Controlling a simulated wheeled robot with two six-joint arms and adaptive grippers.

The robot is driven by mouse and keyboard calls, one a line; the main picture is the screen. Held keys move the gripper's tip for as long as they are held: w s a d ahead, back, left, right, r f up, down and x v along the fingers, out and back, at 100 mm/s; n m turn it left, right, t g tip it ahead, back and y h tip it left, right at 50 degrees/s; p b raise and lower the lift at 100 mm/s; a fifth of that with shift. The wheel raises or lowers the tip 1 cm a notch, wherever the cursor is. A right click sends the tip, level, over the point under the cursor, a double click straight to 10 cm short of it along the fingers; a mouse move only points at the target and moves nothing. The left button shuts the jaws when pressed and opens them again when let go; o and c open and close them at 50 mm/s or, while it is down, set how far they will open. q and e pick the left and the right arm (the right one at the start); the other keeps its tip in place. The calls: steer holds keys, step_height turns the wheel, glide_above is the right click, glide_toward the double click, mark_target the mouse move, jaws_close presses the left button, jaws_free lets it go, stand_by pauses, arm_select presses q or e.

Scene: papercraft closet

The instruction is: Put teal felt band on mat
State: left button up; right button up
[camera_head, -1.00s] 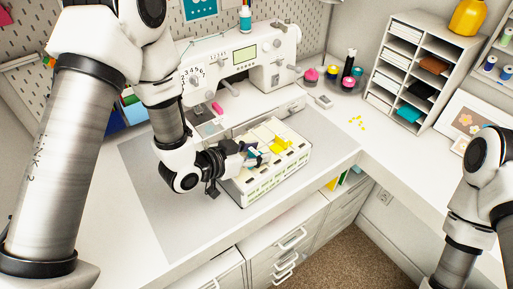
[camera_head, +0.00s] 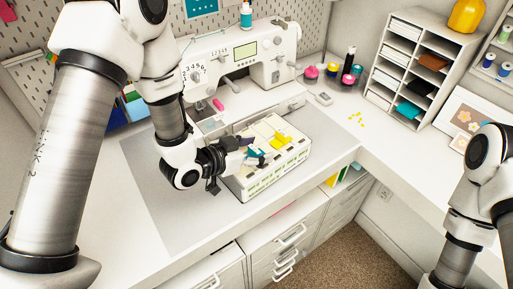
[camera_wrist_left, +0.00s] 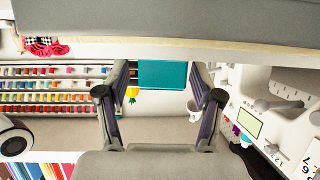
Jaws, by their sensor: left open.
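The teal felt band (camera_head: 255,153) shows as a small teal patch at the white compartment box, by my left fingertips. In the left wrist view it is a flat teal rectangle (camera_wrist_left: 163,75) between my two fingers. My left gripper (camera_head: 252,152) is open around it, at the near left part of the box; the wrist view shows both fingers (camera_wrist_left: 162,90) spread. I cannot tell whether either finger touches the band. The grey mat (camera_head: 165,215) lies flat under the box, bare on its left and front. My right gripper is out of view.
The white box (camera_head: 262,183) also holds yellow pieces (camera_head: 280,139). A sewing machine (camera_head: 240,60) stands behind it. A shelf unit (camera_head: 419,60) with another teal item (camera_head: 408,110) stands at the right.

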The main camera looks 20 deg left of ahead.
mark_target(253, 150)
arm_select(q)
steer(key=b+v, duration=0.2)
steer(key=v, duration=0.2)
steer(key=shift+b, duration=0.4)
steer(key=shift+s+a+r+p, duration=0.25)
steer(key=shift+s+r+p, duration=0.25)
steer(key=shift+r+p, duration=0.25)
steer(key=p+v, duration=0.1)
steer(key=p, duration=0.5)
steer(key=shift+s+a+r+p, duration=0.2)
steer(key=shift+s+p, duration=0.1)
steer(key=shift+s+a+f, duration=0.15)
steer(key=shift+s, duration=0.1)
steer(key=shift+w+f, duration=0.1)
